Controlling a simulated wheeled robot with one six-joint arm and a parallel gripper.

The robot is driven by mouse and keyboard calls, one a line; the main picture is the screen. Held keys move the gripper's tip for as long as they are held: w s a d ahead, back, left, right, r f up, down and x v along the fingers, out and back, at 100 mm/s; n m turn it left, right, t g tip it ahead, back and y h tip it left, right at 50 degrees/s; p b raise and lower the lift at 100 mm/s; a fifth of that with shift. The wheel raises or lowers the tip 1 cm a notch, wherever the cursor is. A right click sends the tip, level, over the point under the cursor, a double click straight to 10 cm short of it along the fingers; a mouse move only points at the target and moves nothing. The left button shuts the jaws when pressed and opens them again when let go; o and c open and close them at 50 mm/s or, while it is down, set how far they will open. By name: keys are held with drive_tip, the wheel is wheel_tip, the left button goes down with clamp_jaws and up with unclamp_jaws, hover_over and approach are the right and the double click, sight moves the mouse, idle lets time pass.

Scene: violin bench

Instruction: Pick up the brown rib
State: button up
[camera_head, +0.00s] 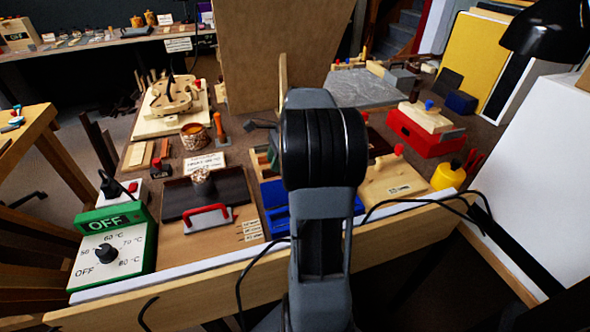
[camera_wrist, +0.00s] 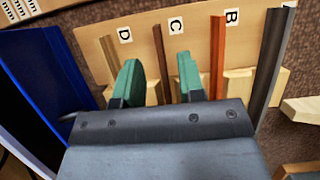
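The brown rib (camera_wrist: 159,55) is a thin dark brown strip standing in a light wood holder beside the label C (camera_wrist: 176,25) in the wrist view. My gripper (camera_wrist: 157,64) has two green fingertips and is open. The rib shows between the fingers, with a gap on both sides. Its lower part runs down behind my gripper body. I cannot tell how far the fingertips reach along its depth. In the head view my arm hides my gripper and the rib.
A tan strip (camera_wrist: 107,58) by label D and a reddish strip (camera_wrist: 217,60) by label B stand close on either side. A dark grey strip (camera_wrist: 270,62) is further right. A blue object (camera_wrist: 45,75) is at left. A red box (camera_head: 425,138) sits right on the bench.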

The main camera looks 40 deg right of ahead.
drive_tip(key=x, duration=0.3)
drive_tip(key=shift+a+f+b, duration=0.1)
drive_tip(key=shift+b, duration=0.3)
drive_tip(key=shift+c, duration=0.5)
clamp_jaws()
